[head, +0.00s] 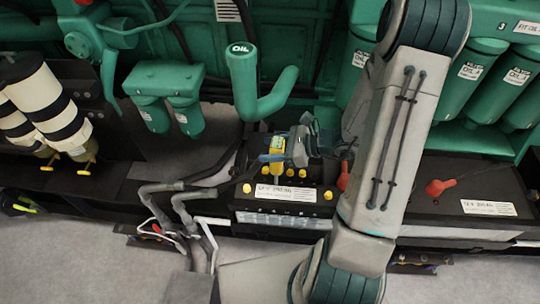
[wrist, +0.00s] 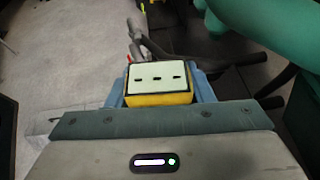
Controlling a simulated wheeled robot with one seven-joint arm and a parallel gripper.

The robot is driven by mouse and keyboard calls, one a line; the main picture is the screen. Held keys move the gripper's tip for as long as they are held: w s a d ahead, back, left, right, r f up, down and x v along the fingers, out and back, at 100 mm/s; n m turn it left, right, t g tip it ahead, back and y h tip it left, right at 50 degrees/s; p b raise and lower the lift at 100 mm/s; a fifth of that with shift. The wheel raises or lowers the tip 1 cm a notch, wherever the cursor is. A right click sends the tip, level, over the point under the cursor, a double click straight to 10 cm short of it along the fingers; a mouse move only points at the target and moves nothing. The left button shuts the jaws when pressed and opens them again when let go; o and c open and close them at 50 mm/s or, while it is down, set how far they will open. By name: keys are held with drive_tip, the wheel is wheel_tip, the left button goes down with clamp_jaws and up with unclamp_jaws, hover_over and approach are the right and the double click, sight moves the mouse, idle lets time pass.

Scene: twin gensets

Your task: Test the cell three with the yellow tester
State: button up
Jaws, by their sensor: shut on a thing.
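The yellow tester (head: 277,146) is upright in my gripper (head: 272,157), over the top of the left black battery (head: 330,215). In the wrist view the tester (wrist: 158,97) shows a pale top face with three dark slots, between the blue fingers of my gripper (wrist: 158,92). The battery has several yellow cell caps (head: 290,172) and a white label. The tester's lower end is near the caps; whether it touches a cell is unclear. Part of the cap row is hidden by my gripper, and I cannot tell which cell is three.
A green pipe marked OIL (head: 243,75) rises just behind the battery. Grey cables (head: 185,205) run at its left. A red terminal cover (head: 343,176) is at its right. A second battery (head: 480,180) lies beyond my arm. Green filters (head: 470,85) hang above it.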

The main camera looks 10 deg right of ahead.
drive_tip(key=w+d+f+b, duration=0.1)
drive_tip(key=w+d+f, duration=0.1)
drive_tip(key=w, duration=0.5)
drive_tip(key=shift+d+f, duration=0.15)
drive_tip(key=shift+f, duration=0.4)
drive_tip(key=shift+s+f+b, duration=0.1)
drive_tip(key=shift+f+b, duration=0.55)
drive_tip(key=shift+b, duration=0.15)
idle(1.6)
idle(1.0)
